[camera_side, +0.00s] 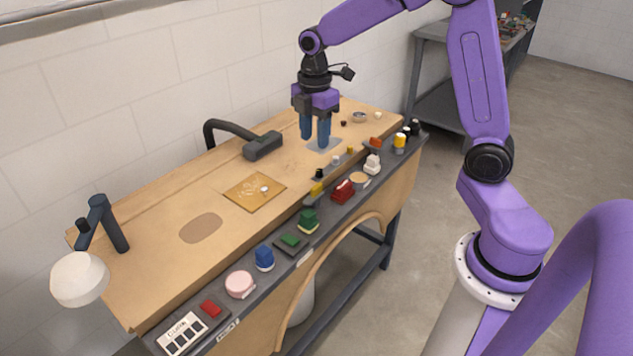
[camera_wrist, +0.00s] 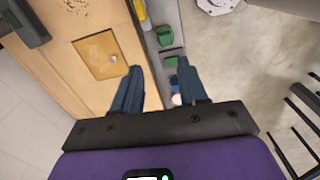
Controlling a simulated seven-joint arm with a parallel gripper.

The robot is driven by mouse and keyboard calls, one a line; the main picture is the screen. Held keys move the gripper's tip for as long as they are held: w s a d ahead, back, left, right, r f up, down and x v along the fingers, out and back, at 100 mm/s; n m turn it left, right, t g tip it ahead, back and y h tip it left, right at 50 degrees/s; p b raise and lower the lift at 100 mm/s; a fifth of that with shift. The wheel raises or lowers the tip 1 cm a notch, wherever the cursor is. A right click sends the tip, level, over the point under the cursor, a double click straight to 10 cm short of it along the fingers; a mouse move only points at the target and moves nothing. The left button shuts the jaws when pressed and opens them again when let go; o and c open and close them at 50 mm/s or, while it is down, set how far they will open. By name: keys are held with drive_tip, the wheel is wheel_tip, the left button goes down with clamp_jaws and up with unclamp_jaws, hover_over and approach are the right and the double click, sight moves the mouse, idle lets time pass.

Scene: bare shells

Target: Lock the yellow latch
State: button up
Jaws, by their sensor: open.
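My gripper (camera_side: 315,140) hangs above the far right half of the wooden bench, its two blue fingers pointing down. In the wrist view my gripper (camera_wrist: 160,68) is open, with nothing between its fingers. A small yellow piece (camera_side: 316,188) sits at the bench's front edge, behind the green button; it also shows at the top of the wrist view (camera_wrist: 143,14), apart from the fingers. It may be the yellow latch, but its lock state cannot be told. A smaller yellow piece (camera_side: 350,149) and a yellow cylinder (camera_side: 399,143) are farther right.
A golden plate with a pale knob (camera_side: 245,194) lies on the bench top. The dark front ledge holds a green button (camera_side: 308,221), a blue button (camera_side: 264,258), a red block (camera_side: 342,191) and a pink disc (camera_side: 239,284). A dark hooked tool (camera_side: 262,146) stands at the back.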

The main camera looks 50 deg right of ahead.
hover_over(317, 186)
drive_tip(key=f, duration=0.1)
drive_tip(key=shift+n, duration=0.4)
wheel_tip(317, 186, down, 17)
drive_tip(key=shift+w+f, duration=0.1)
drive_tip(key=shift+f, duration=0.1)
clamp_jaws()
